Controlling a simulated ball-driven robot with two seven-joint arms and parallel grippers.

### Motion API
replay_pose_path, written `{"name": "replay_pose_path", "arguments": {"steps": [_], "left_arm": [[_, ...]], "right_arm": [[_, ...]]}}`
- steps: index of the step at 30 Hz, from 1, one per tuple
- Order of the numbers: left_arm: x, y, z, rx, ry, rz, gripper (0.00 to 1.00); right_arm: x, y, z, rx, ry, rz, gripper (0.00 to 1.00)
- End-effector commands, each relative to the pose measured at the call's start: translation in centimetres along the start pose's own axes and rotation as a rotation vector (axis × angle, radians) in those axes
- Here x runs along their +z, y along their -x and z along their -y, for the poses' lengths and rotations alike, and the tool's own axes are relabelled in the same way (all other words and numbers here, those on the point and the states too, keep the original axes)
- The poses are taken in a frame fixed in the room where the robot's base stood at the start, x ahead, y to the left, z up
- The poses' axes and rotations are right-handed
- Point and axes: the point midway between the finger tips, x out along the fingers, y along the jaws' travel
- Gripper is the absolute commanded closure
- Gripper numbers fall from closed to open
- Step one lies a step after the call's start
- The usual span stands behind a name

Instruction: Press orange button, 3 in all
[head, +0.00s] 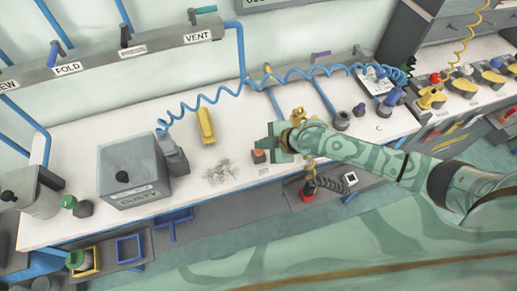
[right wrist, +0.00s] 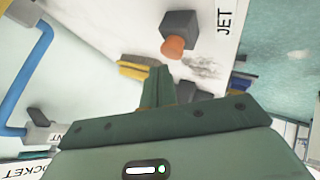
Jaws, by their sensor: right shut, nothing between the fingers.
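An orange button (head: 259,156) sits on a small dark box at the front edge of the white table in the head view. In the right wrist view the orange button (right wrist: 172,47) sticks out of its dark grey box (right wrist: 181,23), beside the word JET. My right gripper (head: 267,143) is shut and empty, just beside the button in the head view. In the right wrist view its shut fingers (right wrist: 157,84) appear below the button, with a visible gap in the picture; I cannot tell the true distance. My left gripper is not in view.
Grey crumbs (head: 221,172) lie on the table left of the button. A coiled blue hose (head: 290,78) runs above the table. A red-and-black tool (head: 309,189) hangs below the front edge.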

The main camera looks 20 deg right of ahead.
Motion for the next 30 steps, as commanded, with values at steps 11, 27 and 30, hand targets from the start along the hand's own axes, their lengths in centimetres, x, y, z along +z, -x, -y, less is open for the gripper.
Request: {"name": "replay_pose_path", "arguments": {"steps": [11, 27, 30], "left_arm": [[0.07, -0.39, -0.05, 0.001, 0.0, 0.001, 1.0], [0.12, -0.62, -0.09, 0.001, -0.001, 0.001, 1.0], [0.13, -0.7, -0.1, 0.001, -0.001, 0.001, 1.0]], "right_arm": [[0.42, -0.58, 0.44, 0.0, 0.0, 0.0, 1.0], [0.58, -0.8, 0.61, 0.0, 0.0, 0.0, 1.0], [0.64, -0.89, 0.67, 0.0, 0.0, 0.0, 1.0]]}}
